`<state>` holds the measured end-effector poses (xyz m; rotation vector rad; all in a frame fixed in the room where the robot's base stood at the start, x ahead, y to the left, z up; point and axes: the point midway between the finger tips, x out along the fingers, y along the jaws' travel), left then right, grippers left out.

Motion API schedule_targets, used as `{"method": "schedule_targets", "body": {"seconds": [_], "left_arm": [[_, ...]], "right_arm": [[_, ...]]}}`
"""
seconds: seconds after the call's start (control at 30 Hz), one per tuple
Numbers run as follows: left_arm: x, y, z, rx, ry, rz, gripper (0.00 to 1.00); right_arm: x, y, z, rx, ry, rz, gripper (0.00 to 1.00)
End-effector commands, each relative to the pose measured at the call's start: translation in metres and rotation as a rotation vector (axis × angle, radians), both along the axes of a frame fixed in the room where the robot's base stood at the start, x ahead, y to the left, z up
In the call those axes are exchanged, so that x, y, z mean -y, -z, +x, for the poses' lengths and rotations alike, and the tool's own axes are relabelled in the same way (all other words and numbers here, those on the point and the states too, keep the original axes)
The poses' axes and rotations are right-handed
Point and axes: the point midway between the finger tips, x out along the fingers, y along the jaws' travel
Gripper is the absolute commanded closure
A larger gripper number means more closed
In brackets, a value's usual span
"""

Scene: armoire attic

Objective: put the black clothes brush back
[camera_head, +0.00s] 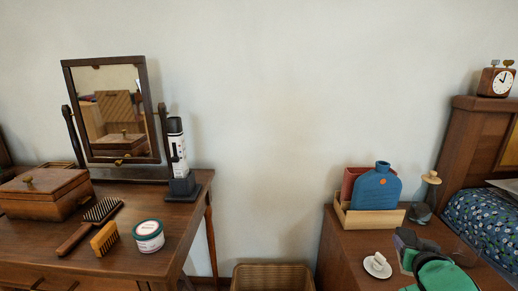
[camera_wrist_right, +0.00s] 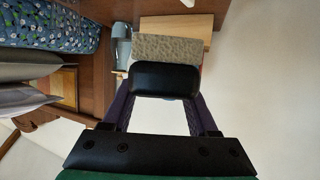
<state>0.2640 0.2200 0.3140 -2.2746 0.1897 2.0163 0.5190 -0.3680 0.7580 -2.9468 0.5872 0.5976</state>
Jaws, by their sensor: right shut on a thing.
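The black clothes brush (camera_wrist_right: 165,79) is between the fingers of my right gripper (camera_wrist_right: 164,96) in the right wrist view. Its smooth black back is nearest the wrist camera and its pale beige bristles (camera_wrist_right: 178,50) point away. In the head view my right gripper (camera_head: 414,247) is at the lower right, above the bedside table (camera_head: 343,264). It is shut on the brush, which is dark and hard to make out there. My left gripper is not in view.
The dressing table at left bears a mirror, a wooden box (camera_head: 45,193), two brushes and a tin (camera_head: 149,238). A wicker basket (camera_head: 273,277) stands between.

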Motion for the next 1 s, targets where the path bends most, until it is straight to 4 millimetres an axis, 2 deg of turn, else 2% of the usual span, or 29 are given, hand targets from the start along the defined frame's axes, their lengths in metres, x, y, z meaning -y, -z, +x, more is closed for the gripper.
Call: {"method": "schedule_targets", "body": {"seconds": [0.27,0.4,0.53,0.7,0.9,0.93,1.0], "left_arm": [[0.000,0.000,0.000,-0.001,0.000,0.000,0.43],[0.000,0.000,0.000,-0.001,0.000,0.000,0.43],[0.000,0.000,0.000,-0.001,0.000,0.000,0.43],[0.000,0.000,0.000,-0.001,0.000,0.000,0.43],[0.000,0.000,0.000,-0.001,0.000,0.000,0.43],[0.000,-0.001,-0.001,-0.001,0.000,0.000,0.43],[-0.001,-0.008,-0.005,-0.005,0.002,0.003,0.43]], "right_arm": [[-0.051,0.064,-0.031,-0.007,-0.079,0.004,1.00],[-0.090,0.097,-0.058,-0.008,-0.156,0.005,1.00],[-0.127,0.119,-0.087,-0.006,-0.235,0.007,1.00],[-0.166,0.135,-0.117,-0.002,-0.319,0.008,1.00],[-0.197,0.145,-0.144,0.000,-0.389,0.007,1.00],[-0.201,0.144,-0.147,-0.001,-0.397,0.006,1.00],[-0.199,0.127,-0.145,0.001,-0.396,0.005,1.00]]}}
